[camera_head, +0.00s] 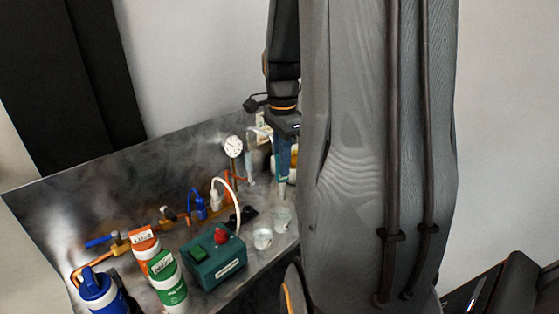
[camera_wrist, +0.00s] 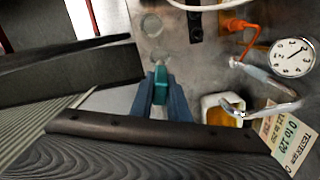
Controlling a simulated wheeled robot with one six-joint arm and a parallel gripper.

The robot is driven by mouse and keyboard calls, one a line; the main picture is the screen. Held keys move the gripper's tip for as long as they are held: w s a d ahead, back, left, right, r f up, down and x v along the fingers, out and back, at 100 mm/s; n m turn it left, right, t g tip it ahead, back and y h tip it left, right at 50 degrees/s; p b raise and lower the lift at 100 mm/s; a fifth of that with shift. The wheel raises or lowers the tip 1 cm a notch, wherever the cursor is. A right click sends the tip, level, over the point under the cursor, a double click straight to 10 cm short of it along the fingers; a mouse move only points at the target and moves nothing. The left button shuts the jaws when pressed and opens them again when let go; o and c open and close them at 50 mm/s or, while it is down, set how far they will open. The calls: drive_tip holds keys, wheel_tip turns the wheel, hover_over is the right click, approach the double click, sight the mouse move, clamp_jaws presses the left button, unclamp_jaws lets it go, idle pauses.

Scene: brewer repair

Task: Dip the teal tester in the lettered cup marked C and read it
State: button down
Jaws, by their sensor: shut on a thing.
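My gripper (camera_wrist: 160,98) is shut on the teal tester (camera_wrist: 160,84), seen between the two blue-grey fingers in the wrist view. In the head view the tester (camera_head: 283,158) hangs roughly upright below my wrist, above the back right of the metal bench and partly hidden by my arm. Two small pale cups, a nearer one (camera_head: 262,238) and a farther one (camera_head: 282,216), stand below it near the bench's right side. Their letters are too small to read. A round cup-like shape (camera_wrist: 151,25) shows beyond the fingertips in the wrist view.
A teal box with a red knob (camera_head: 215,262) stands left of the cups. Several bottles, including a green one (camera_head: 168,280), stand at the front left. A dial gauge (camera_wrist: 291,58), an orange-filled container (camera_wrist: 222,112) and a printed card (camera_wrist: 288,140) are right of the fingers.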

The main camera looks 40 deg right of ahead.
drive_tip(key=b, duration=0.4)
hover_over(282, 199)
drive_tip(key=shift+w+d+f, duration=0.1)
drive_tip(key=shift+w+f, duration=0.05)
drive_tip(key=shift+f, duration=0.6)
drive_tip(key=shift+w+d+f, duration=0.1)
drive_tip(key=shift+f, duration=0.7)
drive_tip(key=shift+w+d+f, duration=0.1)
drive_tip(key=shift+w+f, duration=0.05)
drive_tip(key=shift+f, duration=0.6)
drive_tip(key=shift+f+b, duration=1.1)
drive_tip(key=shift+f, duration=1.6)
drive_tip(key=shift+r+p, duration=0.1)
drive_tip(key=shift+p, duration=0.25)
drive_tip(key=shift+r+p, duration=3.55)
drive_tip(key=shift+r, duration=0.65)
